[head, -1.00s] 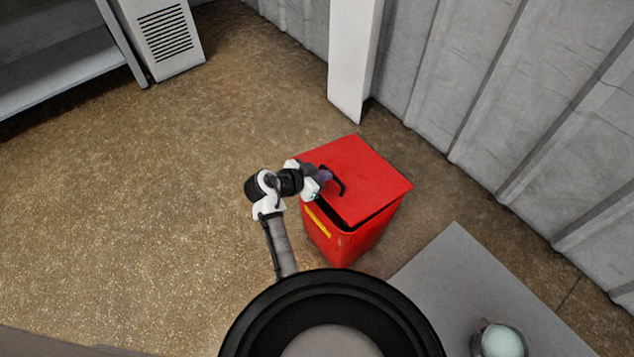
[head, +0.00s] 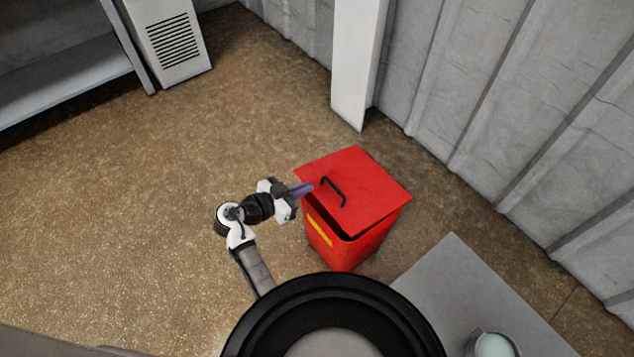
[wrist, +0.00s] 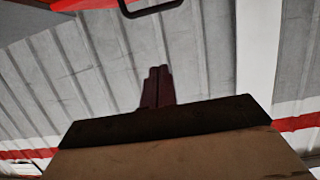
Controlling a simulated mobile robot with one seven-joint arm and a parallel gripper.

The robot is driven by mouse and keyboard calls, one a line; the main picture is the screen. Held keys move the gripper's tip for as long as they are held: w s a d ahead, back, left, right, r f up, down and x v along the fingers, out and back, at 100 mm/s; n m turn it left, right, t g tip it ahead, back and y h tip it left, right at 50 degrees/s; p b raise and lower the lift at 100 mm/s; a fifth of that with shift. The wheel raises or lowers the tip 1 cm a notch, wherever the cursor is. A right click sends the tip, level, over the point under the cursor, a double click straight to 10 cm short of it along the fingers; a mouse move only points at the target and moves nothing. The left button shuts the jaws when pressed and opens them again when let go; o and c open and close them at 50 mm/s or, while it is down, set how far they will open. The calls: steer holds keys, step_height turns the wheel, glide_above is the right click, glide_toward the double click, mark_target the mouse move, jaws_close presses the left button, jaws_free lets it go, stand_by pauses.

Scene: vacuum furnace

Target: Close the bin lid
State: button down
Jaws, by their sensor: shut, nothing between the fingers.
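The red bin (head: 350,245) stands on the floor, with a yellow label on its front. Its red lid (head: 365,180) lies over the top, slightly askew, with a dark gap along the near edge. A black handle (head: 333,191) is on the lid. My gripper (head: 307,188) is shut and empty, at the lid's left edge, just left of the handle; I cannot tell if it touches the lid. In the wrist view the closed fingers (wrist: 157,86) point up the picture, apart from the handle (wrist: 152,6) at the top edge.
A corrugated grey wall (head: 500,110) and a white post (head: 355,65) stand behind the bin. A grey surface (head: 455,290) with a round pale object (head: 493,345) is at the lower right. The floor to the left is open.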

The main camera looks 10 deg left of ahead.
steer(key=p, duration=0.2)
glide_above(328, 197)
step_height(328, 197, down, 3)
step_height(328, 197, down, 2)
steer(key=shift+d+f, duration=0.1)
steer(key=shift+f, duration=0.85)
